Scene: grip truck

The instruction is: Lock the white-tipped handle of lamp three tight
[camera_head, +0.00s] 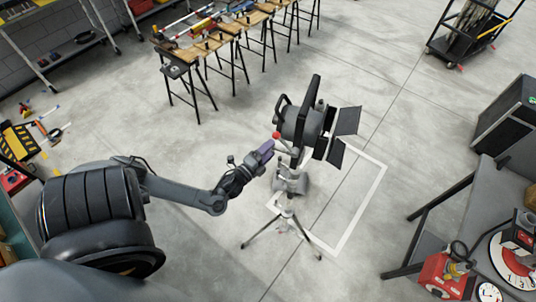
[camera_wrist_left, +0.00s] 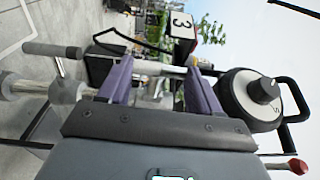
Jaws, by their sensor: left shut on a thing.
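The lamp (camera_head: 301,122), black with open barn-door flaps, stands on a tripod stand (camera_head: 287,212). My left gripper (camera_head: 266,149) is at the near left side of the lamp, just below its red knob (camera_head: 276,135). In the left wrist view, the two purple fingers (camera_wrist_left: 162,88) stand apart, with a pale bar (camera_wrist_left: 150,68) between them. It looks like the white-tipped handle, and the gripper is shut on it; the exact contact is partly hidden. A label with the number 3 (camera_wrist_left: 182,24) shows beyond the fingers. My right gripper is not in view.
A grey-gripped handle (camera_wrist_left: 50,50) and a round black-and-white knob (camera_wrist_left: 250,98) flank the fingers in the wrist view. A white square (camera_head: 350,235) is marked on the floor around the stand.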

